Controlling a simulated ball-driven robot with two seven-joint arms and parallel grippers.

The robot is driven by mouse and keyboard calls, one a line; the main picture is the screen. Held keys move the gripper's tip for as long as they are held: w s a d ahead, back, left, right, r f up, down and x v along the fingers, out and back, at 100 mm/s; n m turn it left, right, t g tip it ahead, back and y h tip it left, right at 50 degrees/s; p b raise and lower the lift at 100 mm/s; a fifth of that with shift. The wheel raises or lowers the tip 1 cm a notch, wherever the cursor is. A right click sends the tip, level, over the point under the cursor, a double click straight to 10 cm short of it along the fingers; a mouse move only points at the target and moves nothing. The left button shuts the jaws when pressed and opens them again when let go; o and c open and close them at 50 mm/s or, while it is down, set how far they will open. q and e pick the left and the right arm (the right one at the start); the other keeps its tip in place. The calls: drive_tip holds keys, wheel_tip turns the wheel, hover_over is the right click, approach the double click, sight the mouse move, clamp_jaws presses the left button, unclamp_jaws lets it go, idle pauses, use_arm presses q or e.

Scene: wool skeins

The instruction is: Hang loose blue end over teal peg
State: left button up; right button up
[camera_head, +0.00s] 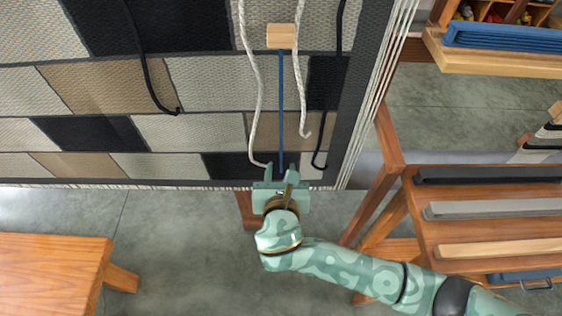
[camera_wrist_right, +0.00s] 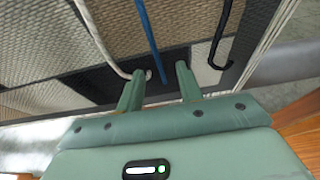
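The loose blue end (camera_head: 281,112) hangs straight down from a wooden block (camera_head: 281,37) in front of the woven checkered hanging (camera_head: 200,80). My right gripper (camera_head: 277,176) is at the lower tip of the blue strand. In the right wrist view, its two fingers (camera_wrist_right: 158,82) are apart. The blue strand (camera_wrist_right: 147,35) runs down into the gap between them, and its tip lies there; I see no grip on it, and the depth is hard to judge. I cannot make out a teal peg in either view. My left gripper is not in view.
White cords (camera_head: 251,80) and black cords (camera_head: 145,60) hang beside the blue strand, some close to the gripper. A wooden rack (camera_head: 485,215) with coloured bars stands at the right. A wooden bench (camera_head: 50,270) is at lower left. Grey floor (camera_head: 180,235) is open between.

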drive_tip(key=shift+w+f, duration=0.1)
drive_tip(key=shift+w, duration=0.9)
clamp_jaws()
